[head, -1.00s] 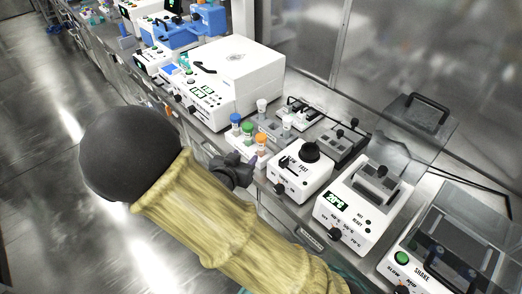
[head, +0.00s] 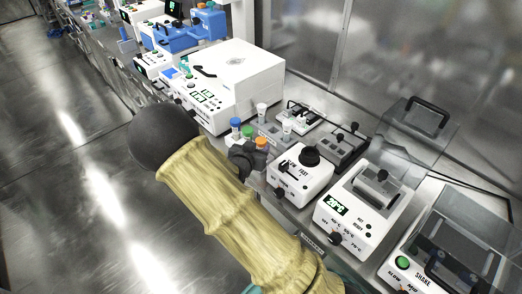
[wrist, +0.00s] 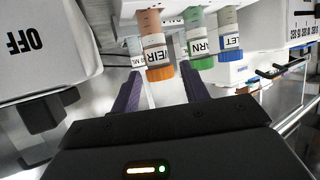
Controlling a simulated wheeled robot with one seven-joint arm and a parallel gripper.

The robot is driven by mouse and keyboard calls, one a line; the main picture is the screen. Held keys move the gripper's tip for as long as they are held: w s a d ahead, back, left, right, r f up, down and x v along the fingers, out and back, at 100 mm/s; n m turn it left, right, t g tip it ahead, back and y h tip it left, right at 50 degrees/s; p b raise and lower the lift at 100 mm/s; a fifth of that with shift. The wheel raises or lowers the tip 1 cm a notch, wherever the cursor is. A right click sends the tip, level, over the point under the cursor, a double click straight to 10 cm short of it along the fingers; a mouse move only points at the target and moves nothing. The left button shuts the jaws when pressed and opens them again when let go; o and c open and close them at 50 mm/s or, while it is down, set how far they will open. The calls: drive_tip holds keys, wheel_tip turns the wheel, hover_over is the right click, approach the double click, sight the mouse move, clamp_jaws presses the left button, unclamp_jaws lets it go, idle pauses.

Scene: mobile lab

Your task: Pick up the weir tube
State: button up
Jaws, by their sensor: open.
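The weir tube has an orange cap and a white label, and hangs upside down in the wrist view (wrist: 153,48). In the head view its orange cap (head: 262,142) shows just behind my gripper (head: 250,160), which hides its lower part. In the wrist view my gripper (wrist: 159,80) is open, with purple fingers to the left and right of the tube's orange cap. The gap between them looks empty of any grip, and I cannot tell how far the fingertips reach along the tube.
A green-capped tube (wrist: 199,48) stands close by the right finger, with a blue-capped tube (wrist: 228,28) beyond it. The white speed-knob device (head: 300,175) is just right of my gripper. A large white machine (head: 235,80) stands at the left on the bench.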

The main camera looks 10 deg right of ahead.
sight(263, 141)
drive_tip(key=shift+w+d+f, duration=0.1)
drive_tip(key=shift+w, duration=0.1)
drive_tip(key=shift+d, duration=0.1)
drive_tip(key=p+x, duration=0.1)
drive_tip(key=x, duration=0.4)
drive_tip(key=shift+w+d, duration=0.1)
idle(0.4)
drive_tip(key=c, duration=0.8)
